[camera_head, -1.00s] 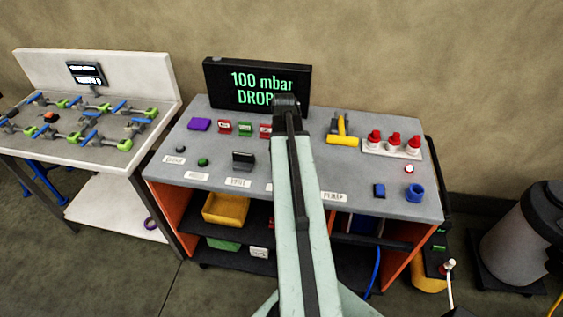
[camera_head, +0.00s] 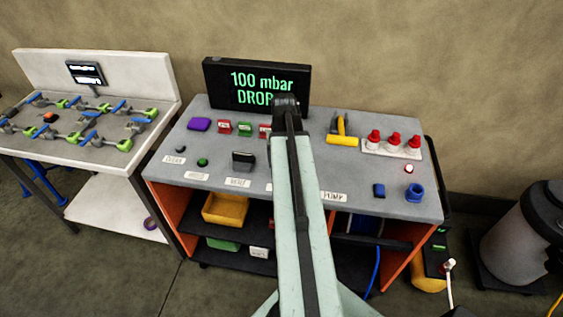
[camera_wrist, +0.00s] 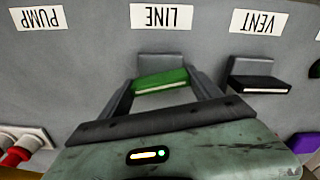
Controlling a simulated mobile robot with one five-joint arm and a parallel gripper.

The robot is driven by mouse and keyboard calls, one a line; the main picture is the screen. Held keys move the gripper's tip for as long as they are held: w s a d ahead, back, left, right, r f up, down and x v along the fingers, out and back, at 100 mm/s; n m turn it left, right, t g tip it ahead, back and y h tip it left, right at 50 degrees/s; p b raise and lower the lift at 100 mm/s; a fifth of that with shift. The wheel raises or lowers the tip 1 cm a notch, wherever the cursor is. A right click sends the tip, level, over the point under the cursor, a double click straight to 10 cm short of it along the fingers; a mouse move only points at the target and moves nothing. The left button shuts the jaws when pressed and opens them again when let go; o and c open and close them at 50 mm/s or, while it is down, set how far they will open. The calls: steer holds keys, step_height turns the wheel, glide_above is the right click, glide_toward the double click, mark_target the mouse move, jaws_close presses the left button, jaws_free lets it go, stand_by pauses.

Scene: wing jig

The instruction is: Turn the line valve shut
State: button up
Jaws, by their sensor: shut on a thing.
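The line valve shows in the wrist view, just below the upside-down LINE label (camera_wrist: 161,17). It has a grey body (camera_wrist: 160,64) and a green handle (camera_wrist: 161,78) lying crosswise. My gripper (camera_wrist: 163,84) has one finger at each end of the green handle and is shut on it. In the head view my arm covers the line valve and my gripper. The display (camera_head: 257,84) at the back of the bench reads 100 mbar and a second line beginning DROP, partly hidden by my arm.
The vent valve (camera_wrist: 256,84), with a black handle, stands close beside the line valve. Red-capped fittings (camera_head: 394,140), a yellow-handled tool (camera_head: 342,139) and a purple block (camera_head: 199,124) lie on the grey bench (camera_head: 215,150). A white table (camera_head: 150,100) stands left.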

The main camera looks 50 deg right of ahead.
steer(key=shift+s+m, duration=0.25)
steer(key=shift+m, duration=1.05)
steer(key=o, duration=1.4)
steer(key=shift+w, duration=0.1)
steer(key=shift+r+p, duration=0.55)
step_height(320, 180, up, 7)
steer(key=p, duration=0.7)
